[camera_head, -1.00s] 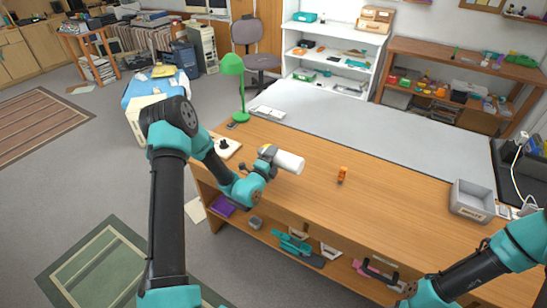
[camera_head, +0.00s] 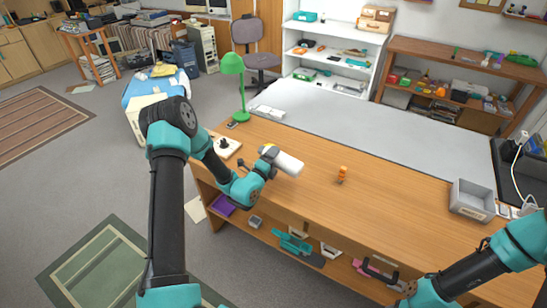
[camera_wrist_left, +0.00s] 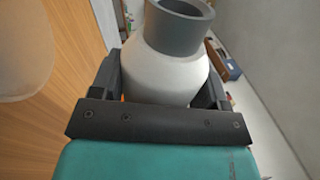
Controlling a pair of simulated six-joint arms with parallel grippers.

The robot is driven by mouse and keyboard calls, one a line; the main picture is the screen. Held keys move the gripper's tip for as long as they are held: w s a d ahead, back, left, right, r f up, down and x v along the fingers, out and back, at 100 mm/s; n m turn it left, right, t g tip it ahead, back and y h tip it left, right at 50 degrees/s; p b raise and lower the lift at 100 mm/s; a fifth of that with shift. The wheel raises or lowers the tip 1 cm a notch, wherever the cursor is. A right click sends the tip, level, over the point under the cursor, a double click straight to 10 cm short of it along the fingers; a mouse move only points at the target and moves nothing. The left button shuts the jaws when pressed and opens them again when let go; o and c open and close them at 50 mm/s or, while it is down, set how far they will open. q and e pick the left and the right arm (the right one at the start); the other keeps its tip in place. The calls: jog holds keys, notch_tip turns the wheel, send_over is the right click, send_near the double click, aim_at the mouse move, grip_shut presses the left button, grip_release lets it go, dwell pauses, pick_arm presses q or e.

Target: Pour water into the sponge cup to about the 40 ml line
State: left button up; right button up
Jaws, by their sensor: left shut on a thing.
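My left gripper (camera_head: 268,153) is shut on a white bottle (camera_head: 289,164) above the left part of the wooden table. The bottle is tipped over, its free end pointing right and slightly down in the head view. In the left wrist view, the bottle (camera_wrist_left: 165,68) sits between both fingers and shows a wide grey neck. A pale rounded thing (camera_wrist_left: 25,45) fills that view's upper left corner; I cannot tell whether it is the sponge cup. No 40 ml line or water can be made out.
A small orange object (camera_head: 342,174) stands on the wooden table (camera_head: 400,205) right of the bottle. A grey bin (camera_head: 473,199) is at the right end. A green lamp (camera_head: 236,85) and a white board with a dark knob (camera_head: 226,148) are at the left. The table middle is mostly clear.

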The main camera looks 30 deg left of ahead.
pick_arm(q)
jog(key=shift+a+r+m+h, duration=0.15)
jog(key=shift+m+h, duration=0.15)
jog(key=shift+m, duration=1.1)
jog(key=shift+a+r+m+g+h, duration=0.1)
jog(key=shift+a+m+g+h, duration=0.1)
jog(key=shift+m, duration=0.55)
jog(key=shift+a+r+m+g+h, duration=0.1)
jog(key=shift+m+h, duration=0.1)
jog(key=shift+m, duration=0.55)
jog(key=shift+r, duration=0.1)
jog(key=shift+w+a+r+m+h, duration=0.1)
jog(key=shift+a+r+m+h, duration=0.2)
jog(key=shift+m, duration=0.35)
jog(key=shift+a+r+m, duration=0.1)
jog(key=shift+r+m, duration=0.3)
jog(key=shift+m, duration=0.25)
jog(key=shift+a+r+m+g, duration=0.2)
jog(key=shift+a+r+m, duration=0.1)
jog(key=shift+r+m, duration=0.5)
jog(key=shift+a+r+m+g, duration=0.25)
jog(key=shift+r+m, duration=0.35)
jog(key=shift+r, duration=0.25)
